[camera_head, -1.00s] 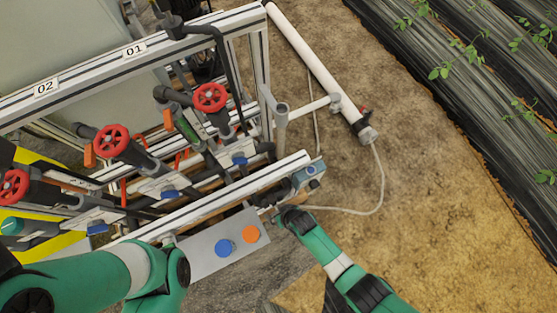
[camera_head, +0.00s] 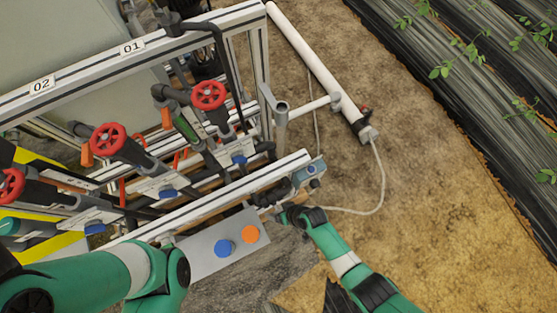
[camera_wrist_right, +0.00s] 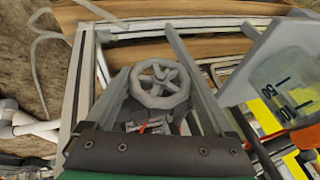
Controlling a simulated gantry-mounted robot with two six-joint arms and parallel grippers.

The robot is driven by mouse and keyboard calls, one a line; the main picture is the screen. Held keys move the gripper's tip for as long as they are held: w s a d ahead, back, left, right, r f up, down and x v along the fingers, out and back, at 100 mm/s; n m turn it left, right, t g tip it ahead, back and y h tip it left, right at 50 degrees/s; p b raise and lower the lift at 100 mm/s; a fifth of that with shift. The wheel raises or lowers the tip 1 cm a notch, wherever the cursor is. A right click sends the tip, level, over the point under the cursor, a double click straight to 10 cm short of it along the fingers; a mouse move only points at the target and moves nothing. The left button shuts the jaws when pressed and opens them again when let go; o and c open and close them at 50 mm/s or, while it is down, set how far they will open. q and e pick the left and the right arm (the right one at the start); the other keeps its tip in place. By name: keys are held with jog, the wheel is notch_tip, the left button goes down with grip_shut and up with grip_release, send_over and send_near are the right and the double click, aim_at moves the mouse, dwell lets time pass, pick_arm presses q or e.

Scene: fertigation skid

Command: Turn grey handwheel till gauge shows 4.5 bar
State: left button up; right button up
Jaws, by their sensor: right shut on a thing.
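The grey handwheel (camera_wrist_right: 158,84) is a spoked ring in the middle of the right wrist view. My right gripper (camera_wrist_right: 150,68) has its grey fingers on either side of the wheel and is shut on it. In the head view my right gripper (camera_head: 279,214) is at the front right end of the skid, and the grey handwheel is not clearly seen there. No gauge dial can be read in either view. My left arm (camera_head: 100,279) crosses the lower left of the head view, with its gripper out of sight.
Red handwheels (camera_head: 208,95) sit on the pipes behind. A small grey box (camera_head: 309,172) stands at the rail end. A graduated clear cup (camera_wrist_right: 285,82) is at right. Open ground lies right.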

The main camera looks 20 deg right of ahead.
jog(key=shift+w+d+f+m+y+b, duration=0.15)
jog(key=shift+y+b, duration=0.2)
jog(key=shift+y, duration=0.25)
jog(key=shift+s+m+y+b, duration=0.15)
jog(key=shift+y+b, duration=0.15)
jog(key=shift+y, duration=0.3)
pick_arm(q)
jog(key=shift+f, duration=0.8)
pick_arm(e)
jog(key=shift+g+y, duration=0.3)
jog(key=shift+y, duration=0.7)
jog(key=shift+m+y, duration=0.3)
